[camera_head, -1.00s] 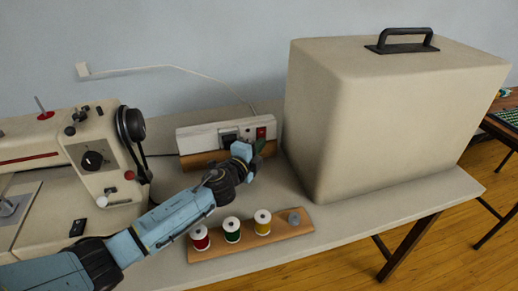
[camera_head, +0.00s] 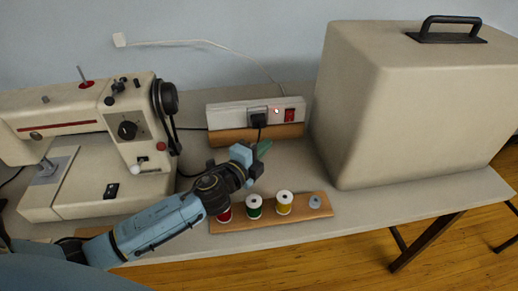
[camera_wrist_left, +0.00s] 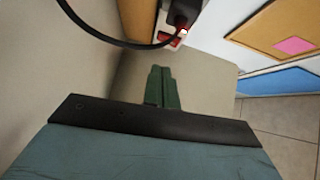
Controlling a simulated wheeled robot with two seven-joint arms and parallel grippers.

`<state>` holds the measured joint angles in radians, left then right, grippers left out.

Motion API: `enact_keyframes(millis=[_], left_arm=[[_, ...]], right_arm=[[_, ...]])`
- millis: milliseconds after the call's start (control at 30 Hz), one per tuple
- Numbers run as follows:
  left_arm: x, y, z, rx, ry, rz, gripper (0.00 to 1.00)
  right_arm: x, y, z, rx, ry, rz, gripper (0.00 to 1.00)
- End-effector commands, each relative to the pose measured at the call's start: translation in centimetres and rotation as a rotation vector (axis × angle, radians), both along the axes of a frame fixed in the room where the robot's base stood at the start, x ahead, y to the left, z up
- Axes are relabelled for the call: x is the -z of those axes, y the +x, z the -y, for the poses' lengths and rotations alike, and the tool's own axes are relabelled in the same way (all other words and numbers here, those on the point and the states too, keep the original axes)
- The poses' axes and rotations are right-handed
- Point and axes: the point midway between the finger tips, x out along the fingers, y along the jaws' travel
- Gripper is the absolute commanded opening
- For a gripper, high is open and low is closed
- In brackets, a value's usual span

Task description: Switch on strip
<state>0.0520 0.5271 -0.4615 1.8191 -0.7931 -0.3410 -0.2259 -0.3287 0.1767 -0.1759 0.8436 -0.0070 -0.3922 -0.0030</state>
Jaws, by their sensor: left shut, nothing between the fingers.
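The power strip (camera_head: 232,116) is white and lies on a wooden block (camera_head: 228,136) at the back of the table, with a black plug (camera_head: 258,118) in it. The switch also shows in the left wrist view (camera_wrist_left: 176,40), partly cut off by the plug and cord. My left gripper (camera_head: 264,148) is shut and empty, in front of and below the strip, apart from the switch. Its green fingertips are together in the wrist view (camera_wrist_left: 162,70).
A sewing machine (camera_head: 85,112) stands at the left. A large beige case (camera_head: 400,100) with a black handle stands close to the strip's right. A wooden holder (camera_head: 238,226) with several thread spools lies near the table's front edge, just below my left gripper.

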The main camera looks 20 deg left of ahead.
Motion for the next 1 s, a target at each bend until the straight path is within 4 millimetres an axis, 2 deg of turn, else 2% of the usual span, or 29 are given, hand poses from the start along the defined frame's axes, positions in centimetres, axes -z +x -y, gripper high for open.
enact_keyframes(millis=[100,233,800,1000], left_arm=[[0.0,-1.3,-0.3,0.000,0.000,-0.001,0.00],[-0.1,-1.9,-0.4,0.001,0.001,0.000,0.00],[-0.2,-2.0,-0.4,0.001,0.000,0.000,0.00],[-2.2,-2.0,-0.4,0.001,0.000,0.001,0.00]], right_arm=[[0.0,-0.2,0.0,-0.001,0.001,-0.001,0.36],[0.1,-0.4,0.0,-0.002,0.000,-0.003,0.36],[0.0,-0.2,0.0,-0.001,0.000,0.001,0.36],[-1.6,-1.0,-0.9,0.003,0.015,-0.004,0.36]])
